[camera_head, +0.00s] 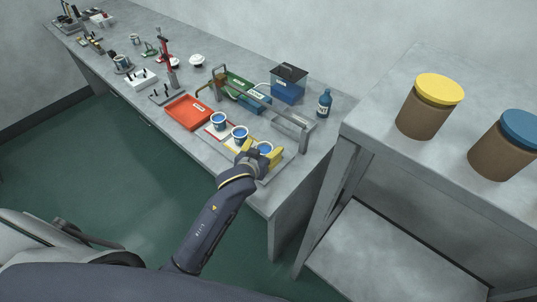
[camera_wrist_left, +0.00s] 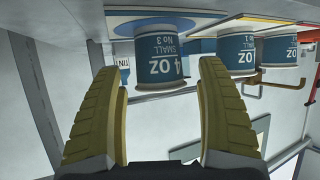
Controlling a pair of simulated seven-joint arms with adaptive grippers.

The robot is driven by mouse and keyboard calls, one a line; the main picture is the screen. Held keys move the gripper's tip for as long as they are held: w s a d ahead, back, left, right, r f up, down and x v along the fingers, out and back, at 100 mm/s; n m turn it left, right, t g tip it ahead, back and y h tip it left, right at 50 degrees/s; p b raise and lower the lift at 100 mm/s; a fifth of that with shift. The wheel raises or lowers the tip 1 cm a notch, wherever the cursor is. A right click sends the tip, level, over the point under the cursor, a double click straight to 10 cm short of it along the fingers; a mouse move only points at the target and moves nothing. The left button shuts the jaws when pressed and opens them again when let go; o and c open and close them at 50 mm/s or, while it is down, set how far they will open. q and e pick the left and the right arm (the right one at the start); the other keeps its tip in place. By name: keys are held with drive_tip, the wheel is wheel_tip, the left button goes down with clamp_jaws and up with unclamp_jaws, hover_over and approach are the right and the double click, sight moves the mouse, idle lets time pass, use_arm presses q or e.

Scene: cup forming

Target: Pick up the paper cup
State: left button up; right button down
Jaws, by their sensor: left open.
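Three blue-and-white paper cups stand in a row on the workbench in the head view: the left cup (camera_head: 218,121), the middle cup (camera_head: 239,133) and the right cup (camera_head: 265,147). My left gripper (camera_head: 260,153), with yellow fingers, is at the right cup. In the left wrist view, which looks upside down, this nearest cup (camera_wrist_left: 160,62) is labelled "4 OZ SMALL No 3". It shows between and beyond the open fingers (camera_wrist_left: 160,78), with gaps on both sides. The other two cups (camera_wrist_left: 236,55) (camera_wrist_left: 279,60) are to its right. My right gripper is not in view.
A grey metal frame (camera_head: 262,103) stands behind the cups. A red tray (camera_head: 187,112) is left of them. A blue box (camera_head: 289,86) and blue bottle (camera_head: 324,103) stand behind. A higher bench at right holds two jars (camera_head: 425,113) (camera_head: 503,150).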

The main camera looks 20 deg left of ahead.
use_arm(q)
drive_tip(key=shift+w+f, duration=0.15)
drive_tip(key=shift+w, duration=0.15)
drive_tip(key=shift+c, duration=0.4)
drive_tip(key=c, duration=0.9)
